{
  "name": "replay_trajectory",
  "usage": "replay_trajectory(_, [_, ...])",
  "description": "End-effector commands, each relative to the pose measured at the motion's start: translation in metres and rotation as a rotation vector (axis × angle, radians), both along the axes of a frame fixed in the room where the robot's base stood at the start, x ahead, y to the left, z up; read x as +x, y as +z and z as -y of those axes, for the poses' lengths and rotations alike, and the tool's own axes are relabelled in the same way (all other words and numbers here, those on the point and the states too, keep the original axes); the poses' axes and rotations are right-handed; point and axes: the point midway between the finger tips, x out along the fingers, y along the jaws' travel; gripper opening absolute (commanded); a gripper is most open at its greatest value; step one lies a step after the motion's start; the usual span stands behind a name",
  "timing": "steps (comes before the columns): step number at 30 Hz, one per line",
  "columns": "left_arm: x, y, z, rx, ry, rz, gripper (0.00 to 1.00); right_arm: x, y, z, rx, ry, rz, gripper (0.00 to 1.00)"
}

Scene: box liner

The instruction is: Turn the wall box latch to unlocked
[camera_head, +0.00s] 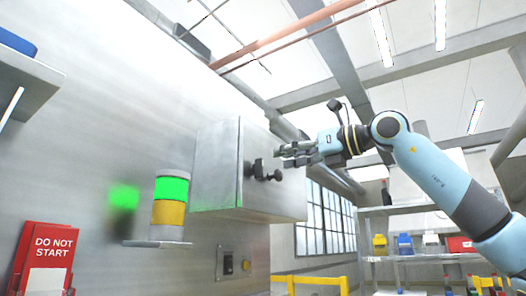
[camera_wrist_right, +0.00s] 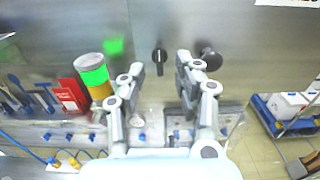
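The grey wall box (camera_head: 232,168) is fixed to the metal wall in the middle of the head view, its door closed. Black fittings (camera_head: 262,170) stand out from its front. In the wrist view I see a dark upright bar (camera_wrist_right: 160,62) and a round dark knob (camera_wrist_right: 210,56); I cannot tell for sure which is the latch. My right gripper (camera_head: 281,156) is in front of the box, close to the fittings. In the wrist view the right gripper (camera_wrist_right: 171,68) is open and empty, its fingertips near the bar and knob. My left gripper is in neither view.
A green and yellow signal light (camera_head: 170,205) stands on a small shelf left of the box. A red DO NOT START sign (camera_head: 47,252) is at lower left. A switch panel (camera_head: 233,264) is below the box. Shelving (camera_head: 410,258) and yellow rails stand at right.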

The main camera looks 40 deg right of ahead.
Motion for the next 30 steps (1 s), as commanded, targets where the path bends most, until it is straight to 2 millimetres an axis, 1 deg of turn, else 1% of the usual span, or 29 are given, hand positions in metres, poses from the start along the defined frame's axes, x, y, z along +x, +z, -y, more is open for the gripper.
replay_trajectory(1, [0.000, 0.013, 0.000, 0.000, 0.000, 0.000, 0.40, 0.009, 0.006, -0.006, 0.006, 0.007, -0.001, 0.33])
replay_trajectory(3, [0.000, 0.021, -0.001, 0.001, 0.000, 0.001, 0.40, 0.021, 0.006, -0.011, 0.006, 0.006, -0.001, 0.33])
replay_trajectory(10, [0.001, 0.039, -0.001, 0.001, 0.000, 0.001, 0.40, 0.052, 0.003, -0.023, 0.005, 0.004, -0.001, 0.33])
replay_trajectory(15, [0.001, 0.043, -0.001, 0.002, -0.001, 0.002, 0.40, 0.061, 0.001, -0.026, 0.001, 0.002, 0.000, 0.33])
replay_trajectory(23, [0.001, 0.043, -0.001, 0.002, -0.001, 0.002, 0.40, 0.062, -0.001, -0.027, 0.001, 0.002, -0.001, 0.33])
replay_trajectory(26, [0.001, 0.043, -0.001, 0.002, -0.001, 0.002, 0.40, 0.062, -0.001, -0.027, 0.001, 0.002, 0.000, 0.21])
replay_trajectory(30, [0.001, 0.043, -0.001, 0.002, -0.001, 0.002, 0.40, 0.062, -0.001, -0.027, 0.001, 0.003, 0.000, 0.03])
